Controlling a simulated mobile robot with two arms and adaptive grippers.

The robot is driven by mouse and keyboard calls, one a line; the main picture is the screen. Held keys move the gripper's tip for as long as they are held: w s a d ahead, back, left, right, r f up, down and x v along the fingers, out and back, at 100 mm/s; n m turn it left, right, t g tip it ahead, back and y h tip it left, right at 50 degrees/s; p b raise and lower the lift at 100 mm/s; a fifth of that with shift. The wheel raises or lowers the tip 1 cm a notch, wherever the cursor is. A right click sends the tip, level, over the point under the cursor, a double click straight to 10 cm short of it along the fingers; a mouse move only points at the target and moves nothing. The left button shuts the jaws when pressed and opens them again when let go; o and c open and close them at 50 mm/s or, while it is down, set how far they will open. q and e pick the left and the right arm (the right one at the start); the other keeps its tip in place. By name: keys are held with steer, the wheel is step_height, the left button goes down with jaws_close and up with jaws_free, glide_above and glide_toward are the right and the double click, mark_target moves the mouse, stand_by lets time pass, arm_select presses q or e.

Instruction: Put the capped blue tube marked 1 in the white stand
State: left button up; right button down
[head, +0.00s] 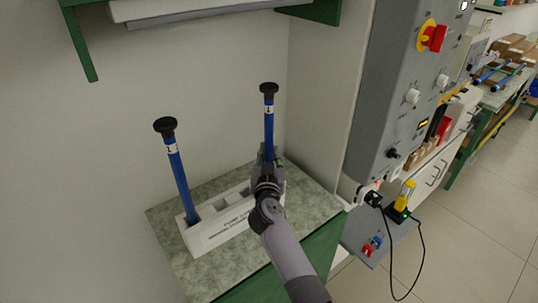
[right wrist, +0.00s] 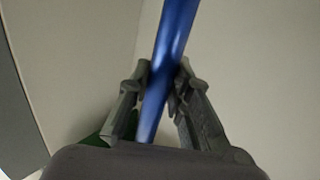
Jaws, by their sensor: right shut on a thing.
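The white stand (head: 219,233) is a long block with square openings and dark lettering on its front. One blue tube (head: 180,177) with a black cap stands slightly tilted in the stand's left end. A second blue tube (head: 269,124) with a black cap is nearly upright over the stand's right end. Each has a white label with a dark mark, too small to read surely. My right gripper (head: 266,166) is shut on this second tube, also seen in the right wrist view (right wrist: 163,85). Its lower end is hidden in the head view. My left gripper is not in view.
The stand is on a speckled green-grey worktop (head: 170,238) against a wall corner. A grey control cabinet (head: 390,90) with a red switch stands at the right. A shelf (head: 190,9) with a green bracket hangs above. Other benches are at the far right.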

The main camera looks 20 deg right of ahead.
steer(key=shift+f, duration=0.1)
steer(key=c, duration=1.9)
jaws_free()
steer(key=shift+f, duration=0.1)
steer(key=o, duration=0.4)
steer(key=shift+o, duration=0.2)
steer(key=shift+r, duration=0.25)
steer(key=v, duration=1.2)
